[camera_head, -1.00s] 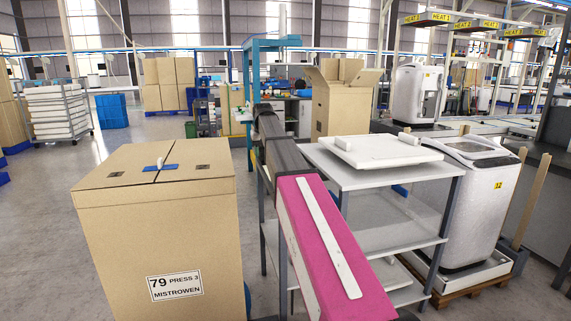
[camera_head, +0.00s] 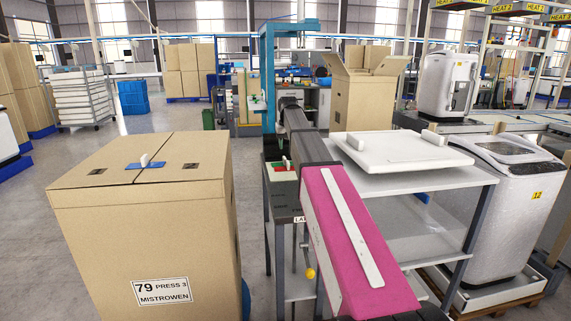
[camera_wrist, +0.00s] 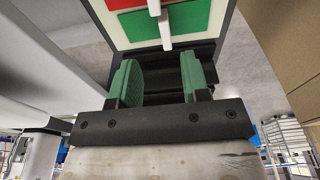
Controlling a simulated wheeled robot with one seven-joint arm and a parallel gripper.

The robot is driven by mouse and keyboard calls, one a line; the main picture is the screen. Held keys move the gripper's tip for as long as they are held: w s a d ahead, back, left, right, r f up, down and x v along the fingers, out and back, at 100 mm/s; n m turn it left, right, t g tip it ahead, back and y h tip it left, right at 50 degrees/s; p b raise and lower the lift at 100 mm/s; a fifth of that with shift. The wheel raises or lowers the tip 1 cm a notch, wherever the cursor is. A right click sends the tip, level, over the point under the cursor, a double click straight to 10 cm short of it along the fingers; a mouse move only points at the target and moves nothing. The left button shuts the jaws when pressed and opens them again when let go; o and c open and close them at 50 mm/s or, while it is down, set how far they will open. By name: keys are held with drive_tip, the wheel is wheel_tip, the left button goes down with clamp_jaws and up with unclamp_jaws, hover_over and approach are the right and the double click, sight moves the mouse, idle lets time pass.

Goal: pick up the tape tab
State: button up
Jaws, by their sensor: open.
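A cardboard box marked "79 PRESS 3 MISTROWEN" (camera_head: 110,235) stands at left in the head view. A blue strip with an upright white tab (camera_head: 144,161) sits across its top seam. Beside my arm is a small stand with a red and green top (camera_head: 283,168), with a white tab (camera_head: 286,161) there. In the wrist view a red and green panel (camera_wrist: 185,22) bears a white tab (camera_wrist: 165,28), just beyond my fingers. My gripper (camera_wrist: 160,78) has green fingers, spread apart with nothing between them. In the head view its fingers cannot be made out.
A grey shelf table (camera_head: 400,187) at right holds a white lid-like tray (camera_head: 385,150). A white washer (camera_head: 515,205) stands beyond it. An open carton (camera_head: 360,105) and a blue frame (camera_head: 268,75) are behind. Open floor lies at the left.

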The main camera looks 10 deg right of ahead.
sight(285, 158)
drive_tip(key=shift+w+a+f, duration=0.1)
drive_tip(key=shift+w+f, duration=0.15)
drive_tip(key=shift+f, duration=1)
drive_tip(key=shift+w+a+f, duration=0.15)
drive_tip(key=shift+w+f, duration=0.15)
drive_tip(key=shift+f, duration=1)
drive_tip(key=shift+w+a+f, duration=0.1)
drive_tip(key=shift+w+f, duration=0.15)
drive_tip(key=shift+f, duration=1)
clamp_jaws()
